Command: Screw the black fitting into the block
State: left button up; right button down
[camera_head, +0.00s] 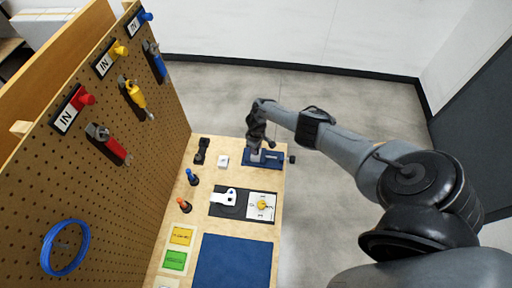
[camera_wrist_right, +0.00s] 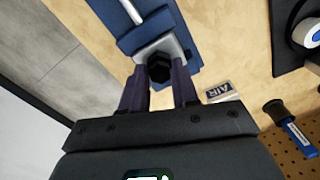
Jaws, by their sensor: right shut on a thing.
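The block (camera_wrist_right: 172,46) is light grey and sits on a blue fixture (camera_wrist_right: 190,75) in the right wrist view. The black fitting (camera_wrist_right: 158,68) has a hexagonal shape and shows at the face of the block, between my right fingers. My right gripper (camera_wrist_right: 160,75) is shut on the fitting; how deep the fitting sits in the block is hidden. In the head view my right gripper (camera_head: 257,147) is over the left part of the blue fixture (camera_head: 270,163), and the fitting is hidden there. My left gripper is in neither view.
A white AIR label piece (camera_head: 223,161) and a black part (camera_head: 201,151) lie left of the fixture. Blue (camera_head: 191,177) and orange (camera_head: 184,205) tools stand nearer. A dark tray (camera_head: 228,211) and blue mat (camera_head: 233,262) lie in front. A pegboard (camera_head: 95,150) rises at left.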

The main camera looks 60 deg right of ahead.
jog(key=m+p, duration=0.1)
jog(key=m, duration=0.1)
jog(key=shift+a+r+m, duration=0.1)
jog(key=shift+r+m, duration=0.05)
jog(key=shift+m, duration=0.85)
jog(key=c, duration=0.9)
grip_release()
jog(key=o, duration=0.7)
jog(key=shift+r+p, duration=2.4)
jog(key=shift+p, duration=0.25)
